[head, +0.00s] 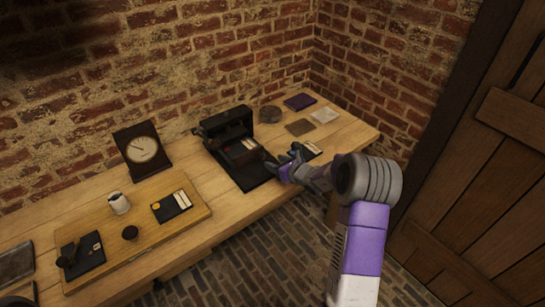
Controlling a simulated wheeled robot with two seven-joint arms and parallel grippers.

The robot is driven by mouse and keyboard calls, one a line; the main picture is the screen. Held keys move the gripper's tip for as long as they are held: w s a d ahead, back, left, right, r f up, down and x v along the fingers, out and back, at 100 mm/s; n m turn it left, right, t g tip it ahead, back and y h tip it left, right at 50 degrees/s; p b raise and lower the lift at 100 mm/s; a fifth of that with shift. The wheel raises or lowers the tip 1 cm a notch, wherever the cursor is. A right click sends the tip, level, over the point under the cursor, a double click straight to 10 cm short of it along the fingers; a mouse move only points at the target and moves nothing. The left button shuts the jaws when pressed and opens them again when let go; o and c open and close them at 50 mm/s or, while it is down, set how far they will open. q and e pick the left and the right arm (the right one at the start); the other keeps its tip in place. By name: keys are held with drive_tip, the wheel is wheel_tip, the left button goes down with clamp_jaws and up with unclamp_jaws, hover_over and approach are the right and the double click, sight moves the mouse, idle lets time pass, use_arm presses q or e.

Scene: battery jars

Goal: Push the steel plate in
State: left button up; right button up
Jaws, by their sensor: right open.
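A black open-fronted holder (228,126) stands on the bench against the brick wall, with its dark base plate (252,180) reaching toward the bench's front edge. Several thin pieces (241,149) lie in it, some greyish and one with a reddish patch. I cannot tell for sure which is the steel plate. My right gripper (279,166) is open at the right front of the holder, its fingers pointing left toward those pieces. It looks empty; whether a fingertip touches anything is too small to tell. My left gripper is not in view.
On the wooden bench, a dial gauge (143,149) and a board (196,217) with a white cup (119,203) and dark cards stand left. Bare wood lies between board and holder.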

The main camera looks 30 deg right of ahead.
sight(264, 157)
drive_tip(key=shift+b+x, duration=0.4)
drive_tip(key=shift+x, duration=3.05)
clamp_jaws()
